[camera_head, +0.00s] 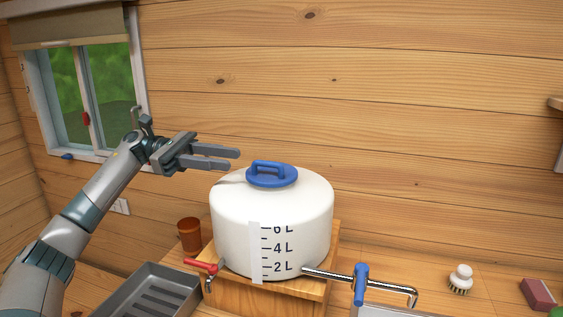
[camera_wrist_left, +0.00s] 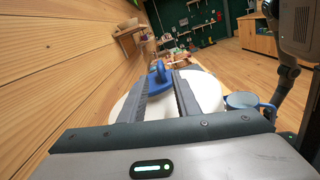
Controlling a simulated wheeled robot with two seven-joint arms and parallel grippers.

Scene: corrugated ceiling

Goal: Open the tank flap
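A white tank (camera_head: 272,215) with volume marks stands on a wooden block; its top also shows in the left wrist view (camera_wrist_left: 207,92). A blue round flap with a raised handle (camera_head: 272,174) lies shut on top of the tank; in the left wrist view the blue flap (camera_wrist_left: 158,80) shows beyond and between my fingers. My left gripper (camera_head: 232,159) is open and empty, above and just left of the flap, its fingers pointing right towards it. A gap separates the fingertips from the handle in the head view. My right gripper is not in view.
The wooden block (camera_head: 255,295) carries the tank. A red-handled tap (camera_head: 203,266) and a blue-handled tap (camera_head: 361,284) stick out from it. A brown cup (camera_head: 189,235), grey tray (camera_head: 150,292) and brush (camera_head: 461,279) are nearby. The plank wall stands behind; the air above the tank is free.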

